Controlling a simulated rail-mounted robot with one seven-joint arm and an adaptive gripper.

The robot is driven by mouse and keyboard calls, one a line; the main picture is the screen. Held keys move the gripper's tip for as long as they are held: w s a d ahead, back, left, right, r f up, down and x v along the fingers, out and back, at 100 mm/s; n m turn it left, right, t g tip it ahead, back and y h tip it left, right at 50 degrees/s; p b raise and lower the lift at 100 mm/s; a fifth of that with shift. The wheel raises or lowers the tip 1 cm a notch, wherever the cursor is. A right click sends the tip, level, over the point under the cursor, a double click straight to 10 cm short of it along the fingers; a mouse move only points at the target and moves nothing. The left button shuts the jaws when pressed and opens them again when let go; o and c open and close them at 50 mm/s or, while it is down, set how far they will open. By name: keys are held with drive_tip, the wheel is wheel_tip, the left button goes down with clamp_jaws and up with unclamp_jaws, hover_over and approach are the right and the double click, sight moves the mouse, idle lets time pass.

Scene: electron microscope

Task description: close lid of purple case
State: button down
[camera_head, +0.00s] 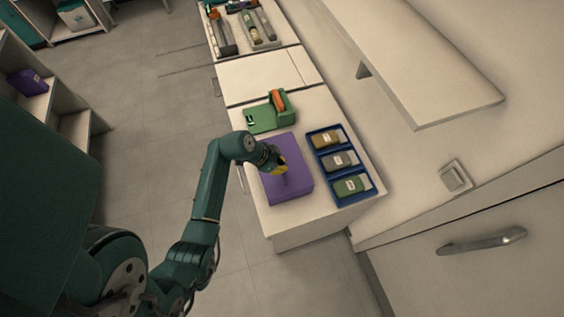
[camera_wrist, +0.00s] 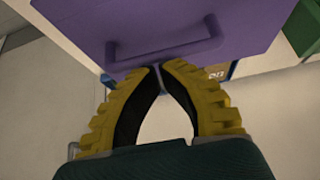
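The purple case (camera_head: 298,190) stands on the white counter. Its purple panel (camera_wrist: 80,25) with a bar handle (camera_wrist: 165,48) fills the top of the wrist view. I cannot tell whether the lid is fully closed. My gripper (camera_head: 281,168) is over the case in the head view. In the wrist view, my gripper (camera_wrist: 159,67) has its yellow fingertips together just below the handle, with nothing visible held between them. I cannot tell whether the fingertips touch the case.
A blue tray (camera_head: 337,173) with three labelled containers sits close to the right of the case. A green holder (camera_head: 268,118) with an orange item stands behind it. A white raised shelf (camera_head: 430,70) is farther right. Open floor lies to the left.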

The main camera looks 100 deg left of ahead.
drive_tip(key=w+a+r+p+v, duration=0.1)
drive_tip(key=p+v, duration=0.1)
drive_tip(key=v, duration=1)
drive_tip(key=shift+r, duration=0.2)
drive_tip(key=shift+d, duration=0.1)
